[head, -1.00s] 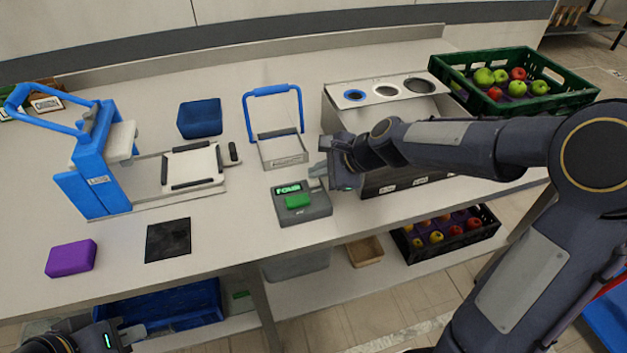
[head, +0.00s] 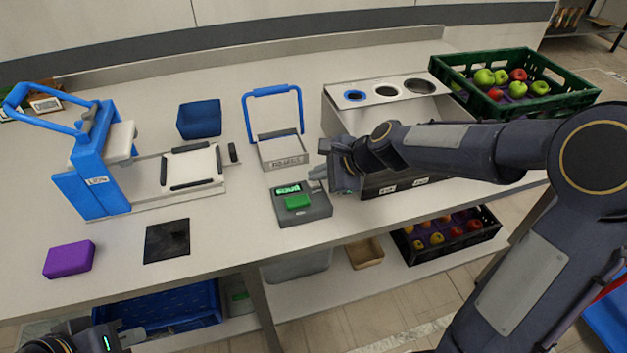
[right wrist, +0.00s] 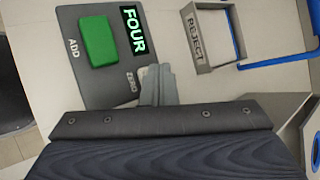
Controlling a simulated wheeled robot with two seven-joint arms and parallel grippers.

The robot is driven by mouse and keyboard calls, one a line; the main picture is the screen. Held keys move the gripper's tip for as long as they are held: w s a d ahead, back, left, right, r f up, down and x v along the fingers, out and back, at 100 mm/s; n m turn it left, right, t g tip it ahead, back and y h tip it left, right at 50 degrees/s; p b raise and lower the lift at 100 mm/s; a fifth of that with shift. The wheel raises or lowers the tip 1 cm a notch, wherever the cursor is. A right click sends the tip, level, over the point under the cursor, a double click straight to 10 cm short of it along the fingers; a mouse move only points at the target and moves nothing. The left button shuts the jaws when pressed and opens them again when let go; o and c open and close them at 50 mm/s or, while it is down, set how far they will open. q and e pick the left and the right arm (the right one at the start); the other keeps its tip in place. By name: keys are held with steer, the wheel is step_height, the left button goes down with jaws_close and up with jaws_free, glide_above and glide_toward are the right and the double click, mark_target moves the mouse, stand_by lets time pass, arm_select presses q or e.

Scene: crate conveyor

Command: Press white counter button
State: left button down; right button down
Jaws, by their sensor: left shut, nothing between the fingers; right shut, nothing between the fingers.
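The dark grey counter (head: 302,211) sits on the table with a green ADD button (head: 297,202) and a lit green display (head: 287,190). In the right wrist view the counter (right wrist: 98,87) shows its display (right wrist: 132,30) reading FOUR, its green button (right wrist: 97,41) and a ZERO label (right wrist: 132,87). My right gripper (head: 318,174) is shut and empty at the counter's right edge. My left gripper (head: 125,334) is shut and empty at lower left.
Behind the counter stands a REJECT tray (head: 284,160) with a blue handle. A metal bin box (head: 345,112) with round holes is close to the right arm. A black mat (head: 167,241), a purple block (head: 69,259) and a blue press (head: 92,175) lie left. A green crate (head: 555,101) holds apples.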

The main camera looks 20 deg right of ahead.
mark_target(318, 183)
steer(key=shift+f, duration=0.2)
steer(key=shift+r, duration=0.15)
steer(key=shift+r+p, duration=0.85)
step_height(318, 183, up, 5)
steer(key=p, duration=0.5)
steer(key=shift+r, duration=0.1)
stand_by(0.6)
